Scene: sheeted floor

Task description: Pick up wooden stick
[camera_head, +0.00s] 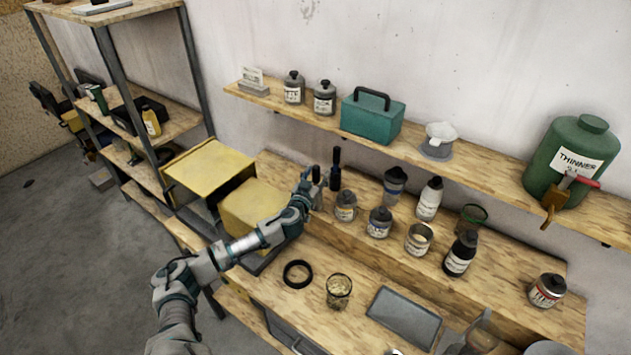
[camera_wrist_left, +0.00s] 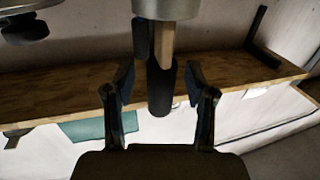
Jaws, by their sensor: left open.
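The wooden stick (camera_wrist_left: 166,45) stands in a metal can (camera_wrist_left: 165,8) in the left wrist view, with a thick black end (camera_wrist_left: 162,90). My left gripper (camera_wrist_left: 160,92) is open, with one finger on each side of that black end and visible gaps to it. In the head view my left gripper (camera_head: 312,188) is at the wooden bench's rear ledge, next to upright black handles (camera_head: 335,170). The wooden part of the stick cannot be made out there.
Several cans and bottles stand close on the right, among them a grey can (camera_head: 346,206) and a dark bottle (camera_head: 460,254). A wall shelf (camera_head: 468,170) with a teal box (camera_head: 372,120) runs above. A yellow box (camera_head: 252,207) lies behind my left forearm.

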